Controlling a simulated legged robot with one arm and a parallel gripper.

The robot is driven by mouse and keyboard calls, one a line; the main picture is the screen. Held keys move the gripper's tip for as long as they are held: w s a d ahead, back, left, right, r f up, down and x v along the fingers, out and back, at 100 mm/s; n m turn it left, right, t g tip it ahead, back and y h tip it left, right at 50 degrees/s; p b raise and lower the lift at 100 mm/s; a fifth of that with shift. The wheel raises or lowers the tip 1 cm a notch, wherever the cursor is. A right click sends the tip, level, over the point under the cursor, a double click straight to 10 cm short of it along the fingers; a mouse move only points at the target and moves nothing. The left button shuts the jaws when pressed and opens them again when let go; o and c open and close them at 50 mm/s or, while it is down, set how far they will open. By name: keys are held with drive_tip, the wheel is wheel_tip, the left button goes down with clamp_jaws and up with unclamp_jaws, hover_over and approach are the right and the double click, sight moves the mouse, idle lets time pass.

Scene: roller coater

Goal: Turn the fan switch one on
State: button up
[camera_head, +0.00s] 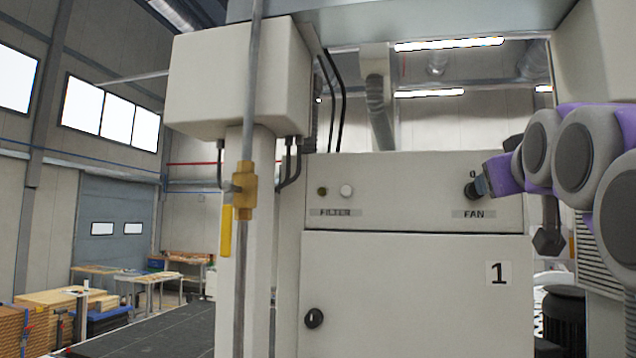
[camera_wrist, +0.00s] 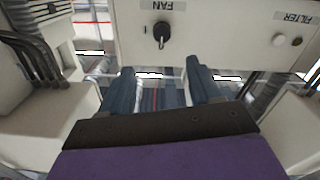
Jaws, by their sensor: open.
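The fan switch (camera_wrist: 160,32) is a black rotary knob on the white control panel, seen upside down in the wrist view by its FAN label. Its narrow pointer end lies on the side away from the label. In the head view the knob (camera_head: 470,190) is partly covered by my gripper (camera_head: 484,184), below a "0" mark. In the wrist view my gripper (camera_wrist: 162,70) is open, its two blue-grey fingers apart with nothing between them. The knob appears beyond the gap between the fingertips; contact cannot be seen.
The panel also carries a FILTER label (camera_head: 336,212) with a dark green and a white button above it. A cabinet door marked 1 (camera_head: 420,295) is below. A vertical pipe with a yellow-handled valve (camera_head: 243,190) stands left of the panel.

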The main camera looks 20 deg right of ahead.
sight(476, 198)
drive_tip(key=w+d, duration=0.5)
drive_tip(key=d, duration=0.5)
drive_tip(key=w+a+r+p, duration=0.15)
drive_tip(key=w+a, duration=0.35)
drive_tip(key=a, duration=0.7)
drive_tip(key=w+d, duration=0.1)
drive_tip(key=d, duration=0.2)
drive_tip(key=w+d+f+p, duration=0.1)
drive_tip(key=d, duration=0.2)
drive_tip(key=w+d, duration=0.2)
drive_tip(key=d, duration=0.2)
drive_tip(key=shift+f+p, duration=0.2)
drive_tip(key=shift+p, duration=0.1)
drive_tip(key=shift+s+d, duration=0.1)
drive_tip(key=shift+s, duration=0.1)
drive_tip(key=c, duration=1)
drive_tip(key=shift+c, duration=0.2)
